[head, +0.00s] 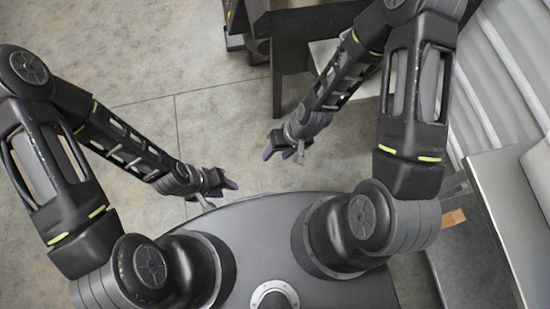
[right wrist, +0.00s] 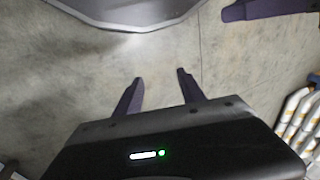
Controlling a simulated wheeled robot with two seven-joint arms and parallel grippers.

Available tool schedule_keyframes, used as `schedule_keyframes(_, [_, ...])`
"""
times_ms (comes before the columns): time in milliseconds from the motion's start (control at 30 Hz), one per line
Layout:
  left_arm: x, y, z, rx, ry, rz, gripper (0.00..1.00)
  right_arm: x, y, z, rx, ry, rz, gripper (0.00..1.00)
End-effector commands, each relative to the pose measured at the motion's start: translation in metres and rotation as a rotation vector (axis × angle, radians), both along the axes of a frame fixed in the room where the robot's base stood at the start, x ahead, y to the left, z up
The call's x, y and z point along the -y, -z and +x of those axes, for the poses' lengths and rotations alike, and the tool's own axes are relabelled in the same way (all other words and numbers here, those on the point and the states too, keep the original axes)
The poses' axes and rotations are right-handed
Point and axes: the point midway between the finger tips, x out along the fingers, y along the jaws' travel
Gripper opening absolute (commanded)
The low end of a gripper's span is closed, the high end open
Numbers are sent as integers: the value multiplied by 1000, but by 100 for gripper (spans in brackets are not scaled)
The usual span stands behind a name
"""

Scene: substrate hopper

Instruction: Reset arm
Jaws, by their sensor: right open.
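My right gripper (head: 283,154) is farther up and to the right, above the bare floor. In the right wrist view, its two dark purple fingers (right wrist: 158,92) stand apart with only floor between them. Another dark purple finger-like part (right wrist: 268,9) shows at the top right of that view.
The grey concrete floor (head: 225,110) is clear around both grippers. A dark hopper-like frame (head: 290,55) stands at the top. A grey-topped table or cabinet (head: 505,205) and a light ribbed wall (head: 510,60) are at the right, close to my right arm.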

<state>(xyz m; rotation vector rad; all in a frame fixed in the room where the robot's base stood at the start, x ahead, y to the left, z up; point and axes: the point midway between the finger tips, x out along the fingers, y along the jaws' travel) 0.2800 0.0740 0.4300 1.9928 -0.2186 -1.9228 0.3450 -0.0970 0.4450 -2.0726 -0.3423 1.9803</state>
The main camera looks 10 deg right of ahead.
Motion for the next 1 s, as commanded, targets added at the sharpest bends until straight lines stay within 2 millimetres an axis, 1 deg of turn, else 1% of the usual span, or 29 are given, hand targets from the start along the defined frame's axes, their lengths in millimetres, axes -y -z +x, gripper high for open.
schedule_keyframes(33, [0, 0, 0, 0, 0, 0, 36, -10, 8, -28, -24, 40, 13, 47])
schedule_keyframes(100, [0, 0, 0, 0, 0, 0, 36, -18, 12, -50, -34, 87, 20, 47])
schedule_keyframes(200, [0, 0, 0, 0, 0, 0, 36, -23, 14, -65, -37, 124, 24, 47])
schedule_keyframes(267, [0, 0, 0, 0, 0, 0, 36, -24, 14, -68, -36, 132, 24, 47])
schedule_keyframes(467, [0, 0, 0, 0, 0, 0, 36, -23, 14, -66, -34, 131, 24, 47])
schedule_keyframes(567, [0, -3, 0, 0, 0, 0, 36, -23, 11, -66, -33, 130, 24, 47])
schedule_keyframes(667, [0, -17, 0, 0, 0, 0, 36, -23, -3, -66, -32, 131, 24, 47])
schedule_keyframes(767, [0, -43, 0, 0, -1, 0, 36, -23, -28, -66, -32, 131, 24, 47])
schedule_keyframes(900, [0, -89, 0, -1, -2, -1, 36, -24, -75, -66, -33, 132, 24, 47])
schedule_keyframes(1000, [1, -119, 0, -1, -3, -1, 36, -24, -104, -65, -34, 131, 25, 47])
